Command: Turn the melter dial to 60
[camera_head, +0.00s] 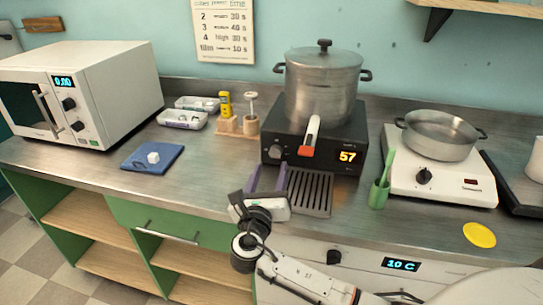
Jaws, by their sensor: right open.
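The melter (345,135) is a black box on the counter with a lit orange display (347,156) reading 57. A lidded steel pot (322,88) stands on it. A dark round dial (276,152) is on the left of its front face. Right of the dial, a white handle with an orange-red end (307,150) stands out in front. My right gripper (267,172) is open, its two purple fingers pointing up toward the dial from just below and in front. The fingers look apart from the dial, though exact contact is hard to tell. My left gripper is out of view.
A slotted drip grate (311,192) lies right of my gripper. A green cup (379,194) with a utensil and a white hotplate (440,182) with a pan (440,135) stand further right. A wooden holder with bottles (238,127) is left of the melter. A blue mat (135,160) lies further left.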

